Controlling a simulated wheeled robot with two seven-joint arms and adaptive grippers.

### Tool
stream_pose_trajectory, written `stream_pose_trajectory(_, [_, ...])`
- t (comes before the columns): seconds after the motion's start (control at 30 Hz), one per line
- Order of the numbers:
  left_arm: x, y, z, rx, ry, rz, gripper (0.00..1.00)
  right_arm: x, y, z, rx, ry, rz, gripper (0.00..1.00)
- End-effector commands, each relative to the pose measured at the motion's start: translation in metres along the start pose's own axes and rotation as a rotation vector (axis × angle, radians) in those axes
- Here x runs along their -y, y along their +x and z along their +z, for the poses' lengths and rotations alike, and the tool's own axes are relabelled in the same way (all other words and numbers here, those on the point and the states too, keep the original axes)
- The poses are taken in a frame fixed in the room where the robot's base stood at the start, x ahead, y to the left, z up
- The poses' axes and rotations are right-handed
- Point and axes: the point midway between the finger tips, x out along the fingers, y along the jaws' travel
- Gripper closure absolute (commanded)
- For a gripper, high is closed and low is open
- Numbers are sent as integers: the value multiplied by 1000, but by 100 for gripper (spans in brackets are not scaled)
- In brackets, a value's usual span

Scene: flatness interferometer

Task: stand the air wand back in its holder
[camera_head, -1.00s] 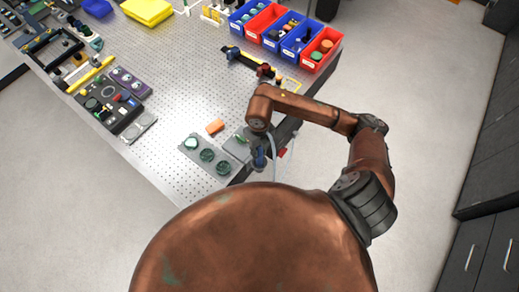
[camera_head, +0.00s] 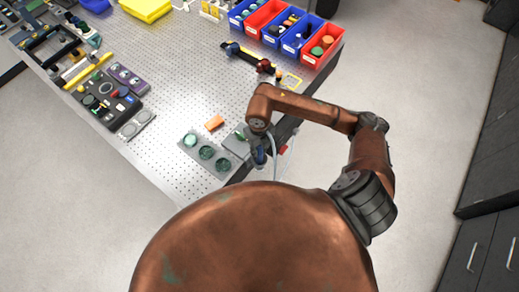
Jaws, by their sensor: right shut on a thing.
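My right gripper (camera_head: 257,140) hangs at the near right edge of the perforated bench, under my copper-coloured arm link. It is shut on a blue thing with a pale hose, which looks like the air wand (camera_head: 260,157). The wand points roughly downward; its lower end is hard to make out. The pale hose (camera_head: 275,160) runs beside it. I cannot make out the wand's holder; a small red part (camera_head: 283,149) shows at the bench edge just right of the wand. My left gripper is not in view.
A grey block (camera_head: 236,143) sits close beside the gripper. Red and blue bins (camera_head: 323,45) stand at the far right corner.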

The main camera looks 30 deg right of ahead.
Motion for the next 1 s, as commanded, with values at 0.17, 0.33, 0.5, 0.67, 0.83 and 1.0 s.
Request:
stream_pose_trajectory(0.17, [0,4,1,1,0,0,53,0,4,0,0,0,0,100])
stream_pose_trajectory(0.33, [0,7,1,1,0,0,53,0,7,0,0,0,0,100])
stream_pose_trajectory(0.5, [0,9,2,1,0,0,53,0,10,0,0,0,0,100])
stream_pose_trajectory(0.67, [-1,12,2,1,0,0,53,0,14,0,1,0,0,100])
stream_pose_trajectory(0.83, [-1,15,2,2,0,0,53,0,17,0,1,0,0,100])
stream_pose_trajectory(1.0, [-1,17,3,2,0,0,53,0,19,0,1,1,0,100])
